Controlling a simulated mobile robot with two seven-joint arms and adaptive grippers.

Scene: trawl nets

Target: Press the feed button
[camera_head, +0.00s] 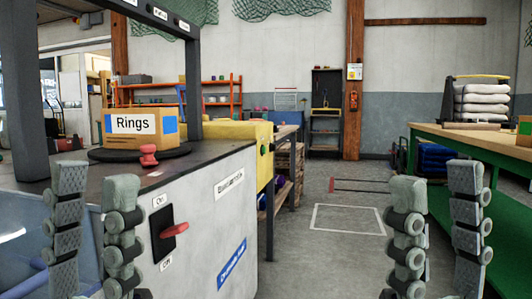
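No label that I can read says feed. A red knob-shaped button (148,155) stands on the front edge of the machine's dark top (205,155). A red lever switch (174,230) marked On and Off is on the machine's pale front panel. Small buttons with labels too small to read sit on the overhead beam (160,13). My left gripper (95,205) is open and empty in front of the machine, left of the lever and apart from it. My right gripper (438,205) is open and empty over the aisle at the right.
A cardboard box labelled Rings (140,126) sits on a dark round plate (125,153) on the machine. A yellow unit (240,140) stands behind. The floor between (345,250) is clear.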

